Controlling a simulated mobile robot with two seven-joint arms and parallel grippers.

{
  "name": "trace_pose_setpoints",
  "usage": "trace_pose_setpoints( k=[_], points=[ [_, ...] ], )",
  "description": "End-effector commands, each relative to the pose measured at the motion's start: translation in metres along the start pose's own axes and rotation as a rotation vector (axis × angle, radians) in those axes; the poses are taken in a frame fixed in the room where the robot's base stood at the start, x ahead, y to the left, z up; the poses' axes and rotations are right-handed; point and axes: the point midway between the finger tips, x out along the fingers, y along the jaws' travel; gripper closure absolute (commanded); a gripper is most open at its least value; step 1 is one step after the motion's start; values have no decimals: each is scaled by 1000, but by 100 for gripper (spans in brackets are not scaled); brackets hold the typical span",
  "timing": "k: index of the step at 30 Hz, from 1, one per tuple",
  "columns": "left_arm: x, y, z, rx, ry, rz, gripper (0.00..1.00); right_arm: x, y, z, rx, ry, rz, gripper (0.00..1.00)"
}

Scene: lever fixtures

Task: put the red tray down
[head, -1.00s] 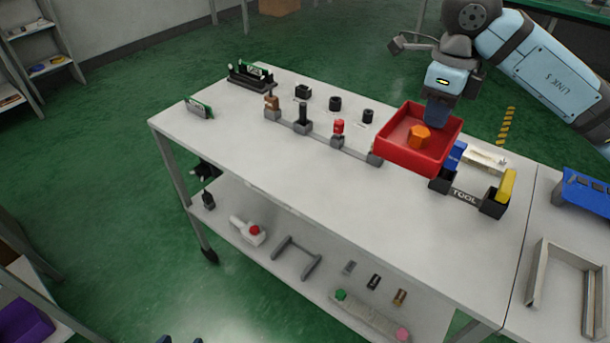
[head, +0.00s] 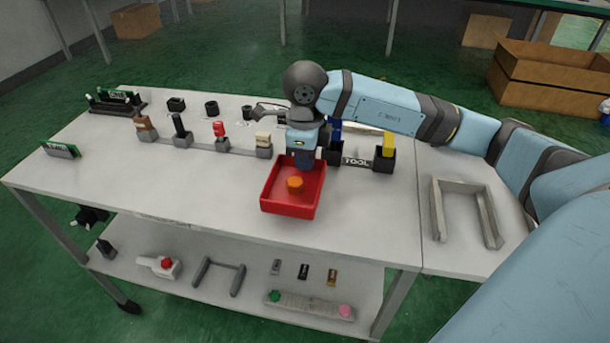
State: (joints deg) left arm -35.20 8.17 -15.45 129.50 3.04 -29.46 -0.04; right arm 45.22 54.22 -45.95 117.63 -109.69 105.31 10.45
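The red tray (head: 287,208) is over the front middle of the white table (head: 210,188) in the head view, roughly level. An orange block (head: 295,184) lies inside it. My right gripper (head: 305,162) points down at the tray's far wall and appears shut on it; the fingertips are partly hidden by the gripper body and the wall. I cannot tell whether the tray's underside touches the table or hangs just above it. My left gripper is not in view.
A row of lever fixtures (head: 220,135) stands behind and left of the tray. A black tool holder (head: 357,161) stands to its right. The table's front edge runs close before the tray. A U-shaped frame (head: 437,212) lies on the right-hand table. Table surface left of the tray is clear.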

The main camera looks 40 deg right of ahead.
Motion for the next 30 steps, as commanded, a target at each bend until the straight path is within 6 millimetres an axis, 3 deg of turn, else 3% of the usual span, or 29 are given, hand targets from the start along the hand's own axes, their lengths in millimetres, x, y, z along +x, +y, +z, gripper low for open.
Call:
trace_pose_setpoints(
  k=[9,23,24,26,30],
  points=[
    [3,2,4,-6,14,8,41,41,1,0,0,1,3,100],
    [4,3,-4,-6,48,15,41,46,0,0,0,0,1,100],
    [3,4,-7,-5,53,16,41,45,0,0,0,0,1,87],
    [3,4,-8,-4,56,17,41,45,0,0,0,0,1,73],
    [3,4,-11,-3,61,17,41,45,0,0,0,0,1,71]
  ],
)
